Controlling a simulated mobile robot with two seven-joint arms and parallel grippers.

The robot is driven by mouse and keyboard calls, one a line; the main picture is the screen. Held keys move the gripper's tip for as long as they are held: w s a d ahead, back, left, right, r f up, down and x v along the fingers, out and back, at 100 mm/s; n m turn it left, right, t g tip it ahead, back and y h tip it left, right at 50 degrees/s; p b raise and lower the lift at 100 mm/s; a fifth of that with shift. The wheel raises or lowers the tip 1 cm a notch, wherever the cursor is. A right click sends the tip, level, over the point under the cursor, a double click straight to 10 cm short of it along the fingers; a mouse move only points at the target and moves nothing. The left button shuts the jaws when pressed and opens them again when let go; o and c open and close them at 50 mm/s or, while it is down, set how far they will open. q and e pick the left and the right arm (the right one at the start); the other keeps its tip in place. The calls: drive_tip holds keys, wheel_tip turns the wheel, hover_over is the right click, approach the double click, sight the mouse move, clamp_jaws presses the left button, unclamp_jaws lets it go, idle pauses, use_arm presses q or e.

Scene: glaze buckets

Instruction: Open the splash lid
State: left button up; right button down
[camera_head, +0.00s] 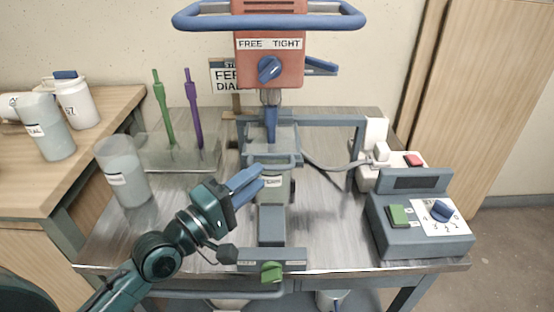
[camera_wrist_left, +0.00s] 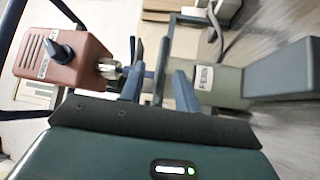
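The splash lid (camera_head: 285,138) is a grey, partly see-through cover with a blue-grey front bar (camera_head: 287,161). It sits around the mixer shaft, above the labelled grey bucket (camera_head: 271,192), and looks lowered. My left gripper (camera_head: 262,177) has its two blue fingers apart, just left of the bar and the bucket's upper part. In the left wrist view, the open fingers (camera_wrist_left: 160,85) stand on either side of a dark bar in front of the bucket (camera_wrist_left: 222,84). I cannot tell whether they touch it. My right gripper is not in view.
The red mixer head (camera_head: 270,60) with a blue knob hangs above. A translucent beaker (camera_head: 123,170) and a rack with green and purple tools (camera_head: 180,155) stand left. A control box (camera_head: 417,228) stands right.

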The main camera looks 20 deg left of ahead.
sight(267, 168)
use_arm(q)
drive_tip(key=f+x, duration=0.1)
drive_tip(key=x, duration=0.5)
drive_tip(key=shift+w+d+r, duration=0.2)
drive_tip(key=shift+w+r, duration=0.15)
drive_tip(key=shift+r, duration=0.1)
drive_tip(key=shift+c, duration=0.4)
drive_tip(key=shift+r, duration=0.1)
drive_tip(key=c, duration=0.6)
clamp_jaws()
drive_tip(key=shift+r, duration=0.15)
